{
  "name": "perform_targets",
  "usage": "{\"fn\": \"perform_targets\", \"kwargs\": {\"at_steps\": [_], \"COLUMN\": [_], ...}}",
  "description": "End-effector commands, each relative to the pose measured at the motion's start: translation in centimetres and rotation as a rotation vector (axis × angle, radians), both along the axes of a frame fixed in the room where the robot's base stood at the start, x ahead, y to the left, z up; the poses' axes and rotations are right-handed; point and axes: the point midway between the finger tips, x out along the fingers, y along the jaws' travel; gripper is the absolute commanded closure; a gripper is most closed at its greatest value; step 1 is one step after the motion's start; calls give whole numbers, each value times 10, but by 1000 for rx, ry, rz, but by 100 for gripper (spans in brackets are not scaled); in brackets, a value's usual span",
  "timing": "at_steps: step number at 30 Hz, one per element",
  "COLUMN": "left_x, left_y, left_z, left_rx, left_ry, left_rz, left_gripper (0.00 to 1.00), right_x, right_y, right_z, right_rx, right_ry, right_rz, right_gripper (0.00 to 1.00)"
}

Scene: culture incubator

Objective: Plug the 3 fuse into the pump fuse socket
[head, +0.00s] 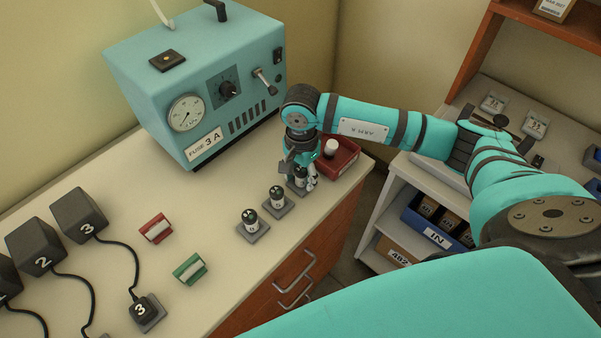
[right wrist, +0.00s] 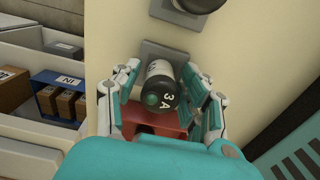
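The 3 A fuse (right wrist: 163,85), a dark and white cylinder with a green-centred end, stands on a grey square base (right wrist: 178,52) in the right wrist view. In the head view this fuse (head: 301,176) is partly hidden by my right gripper (head: 302,180). My right gripper (right wrist: 163,95) reaches down around the fuse, one finger on each side. Small gaps show between fingers and fuse, so it looks open. The teal pump box (head: 190,75) carries a "FUSE 3 A" label (head: 205,143). A black square fitting (head: 167,61), perhaps the socket, is on its top. My left gripper is not in view.
Two other fuses (head: 249,219) (head: 277,196) stand on grey bases nearby. Red (head: 156,228) and green (head: 189,268) blocks and black adapters (head: 79,214) lie left. A shelf with bins (head: 432,222) stands right.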

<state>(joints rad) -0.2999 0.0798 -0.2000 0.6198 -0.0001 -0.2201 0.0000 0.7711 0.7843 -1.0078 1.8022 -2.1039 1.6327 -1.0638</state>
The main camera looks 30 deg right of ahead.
Motion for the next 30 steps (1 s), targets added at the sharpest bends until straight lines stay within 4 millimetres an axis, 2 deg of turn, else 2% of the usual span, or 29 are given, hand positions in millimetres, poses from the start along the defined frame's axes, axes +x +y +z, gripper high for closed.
{"fn": "perform_targets", "kwargs": {"at_steps": [1, 9, 20, 30], "left_x": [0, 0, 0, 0], "left_y": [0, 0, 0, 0], "left_z": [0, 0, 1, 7], "left_rx": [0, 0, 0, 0], "left_ry": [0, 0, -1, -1], "left_rz": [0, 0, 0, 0], "left_gripper": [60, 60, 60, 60], "right_x": [0, 0, 0, 0], "right_y": [0, 0, 0, 0], "right_z": [0, 0, 2, 15], "right_rx": [0, 0, 1, 0], "right_ry": [0, -1, -2, -1], "right_rz": [0, 0, 0, 1], "right_gripper": [65, 100, 100, 100]}}
